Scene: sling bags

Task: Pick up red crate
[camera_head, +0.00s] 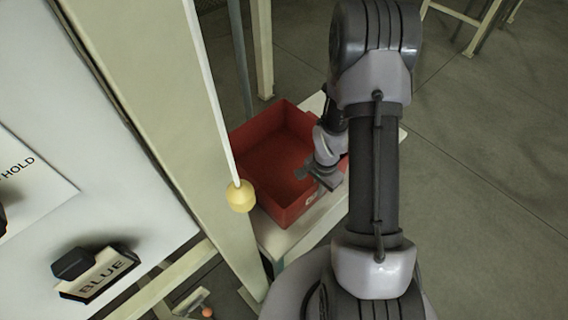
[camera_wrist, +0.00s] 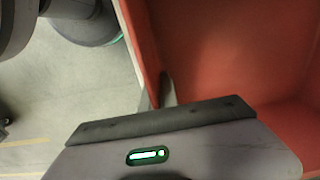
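The red crate (camera_head: 268,152) is an open, empty-looking box on a pale stand in the middle of the head view. My gripper (camera_head: 318,180) is at its right-hand side wall, pointing down over the rim. In the wrist view, the crate (camera_wrist: 235,55) fills the upper right, and its wall runs down to my gripper (camera_wrist: 157,92). The fingers sit close together, one inside the crate and one outside, with the wall between them. They look shut on the wall. The lower parts of the fingers are hard to make out.
The pale stand (camera_head: 292,245) is under the crate. A white board with a BLUE label (camera_head: 100,275) is further left. Open grey floor (camera_head: 490,150) lies to the right.

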